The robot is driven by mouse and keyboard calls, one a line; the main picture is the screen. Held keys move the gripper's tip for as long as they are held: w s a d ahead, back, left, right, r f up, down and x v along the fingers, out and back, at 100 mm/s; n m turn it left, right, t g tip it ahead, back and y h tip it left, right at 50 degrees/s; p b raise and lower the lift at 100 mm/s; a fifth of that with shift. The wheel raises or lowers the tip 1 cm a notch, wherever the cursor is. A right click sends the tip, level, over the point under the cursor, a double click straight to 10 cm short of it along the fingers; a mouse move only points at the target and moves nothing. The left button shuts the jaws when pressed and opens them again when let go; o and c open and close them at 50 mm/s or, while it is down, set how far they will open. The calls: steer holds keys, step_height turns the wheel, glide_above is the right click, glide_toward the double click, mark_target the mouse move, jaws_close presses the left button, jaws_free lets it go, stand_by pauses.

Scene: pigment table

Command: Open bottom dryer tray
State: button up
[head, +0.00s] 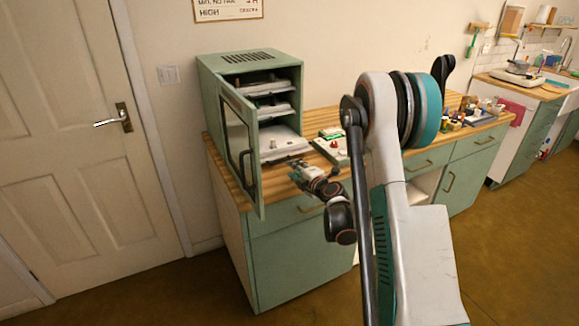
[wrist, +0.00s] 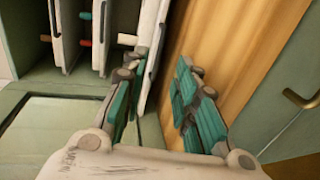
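The green dryer (head: 205,85) stands on the wooden counter with its door (head: 240,145) swung open. Several white trays show inside. The bottom tray (head: 285,154) sits lowest and reaches further forward than the ones above. In the wrist view, turned sideways, the bottom tray (wrist: 151,45) is the white panel nearest my fingers. My gripper (head: 298,172) is in front of the dryer, just beyond the bottom tray's front edge. In the wrist view my gripper (wrist: 163,105) is open, its fingers apart with nothing clearly between them. One finger overlaps the tray's edge; contact cannot be told.
The upper tray (head: 268,88) and middle tray (head: 274,111) sit above the bottom one. A small panel device (head: 335,147) stands right of the dryer. Green drawers (head: 285,212) lie below the counter (head: 322,119). Small jars (head: 455,124) stand further right.

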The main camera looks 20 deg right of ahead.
steer(key=v, duration=0.4)
steer(key=shift+w, duration=0.1)
stand_by(0.3)
